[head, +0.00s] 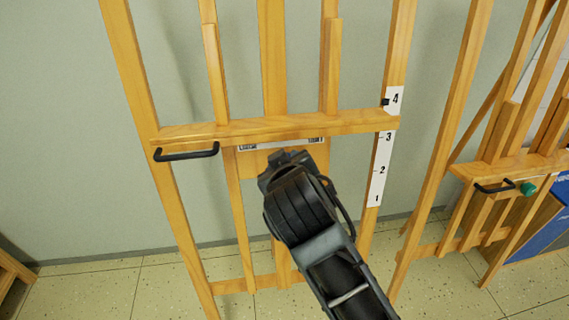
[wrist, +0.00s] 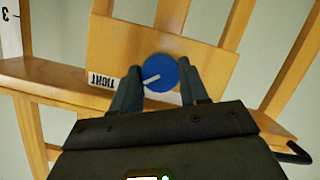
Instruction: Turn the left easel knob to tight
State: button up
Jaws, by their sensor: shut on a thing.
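The left easel (head: 190,132) stands straight ahead, with a wooden crossbar and a plate below it. The blue round knob (wrist: 168,82) with a white pointer mark sits on that plate in the wrist view. The pointer aims left and slightly down, towards the white label reading TIGHT (wrist: 100,80), which appears upside down. My gripper (wrist: 160,69) is shut on the knob, one finger on each side. In the head view my gripper (head: 285,160) is at the plate and hides the knob. The rest of the label strip is hidden behind my fingers.
A black handle (head: 187,153) sticks out at the easel's left. A numbered scale (head: 381,170) with a black marker (head: 385,102) runs down the right post. Another easel (head: 510,165) with a green knob (head: 528,189) stands at right. Floor shows between them.

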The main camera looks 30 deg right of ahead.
jog(key=shift+r+m+y, duration=0.15)
jog(key=shift+m+y, duration=0.15)
jog(key=shift+m, duration=0.3)
jog(key=o, duration=1)
jog(key=shift+o, duration=0.2)
jog(key=v, duration=0.7)
jog(key=shift+s, duration=0.4)
